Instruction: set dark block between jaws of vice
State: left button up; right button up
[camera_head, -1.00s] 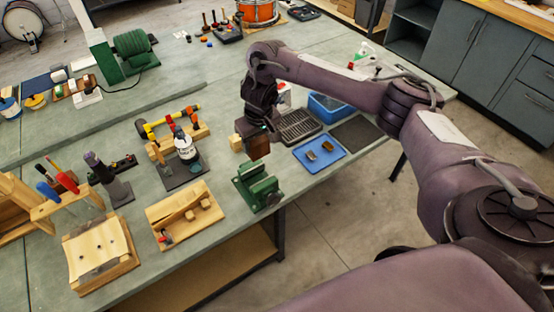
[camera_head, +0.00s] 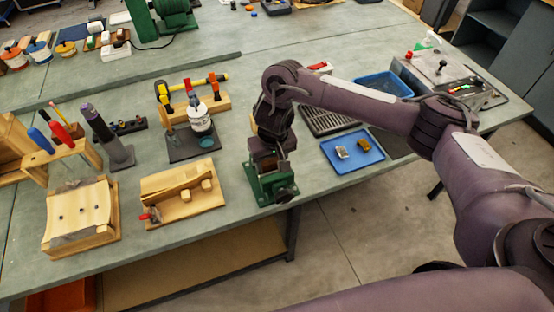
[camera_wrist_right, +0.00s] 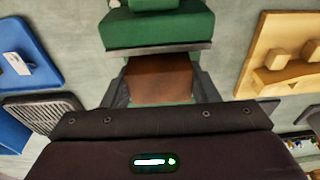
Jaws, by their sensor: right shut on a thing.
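The green vice (camera_head: 258,190) stands at the front edge of the bench, and its body also shows at the top of the right wrist view (camera_wrist_right: 158,30). My right gripper (camera_head: 268,158) is directly above the vice and shut on the dark brown block. In the right wrist view the block (camera_wrist_right: 160,80) sits between the two fingers, beside the grey face of one vice jaw. Green parts show around the block. I cannot tell how deep it sits between the jaws. In the head view the gripper mostly hides the block. My left gripper is not in view.
A blue tray (camera_head: 371,161) with small pieces lies right of the vice, near a dark ribbed tray (camera_head: 328,122). A wooden fixture (camera_head: 165,207) stands left of the vice. A bottle (camera_head: 200,120) and pipe rack stand behind it.

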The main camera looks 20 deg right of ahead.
jog(key=shift+w+d, duration=0.1)
jog(key=shift+d, duration=0.1)
jog(key=shift+c, duration=0.3)
jog(key=shift+s+a, duration=0.25)
jog(key=shift+a, duration=0.15)
jog(key=o, duration=1.1)
jog(key=shift+w+d+f, duration=0.15)
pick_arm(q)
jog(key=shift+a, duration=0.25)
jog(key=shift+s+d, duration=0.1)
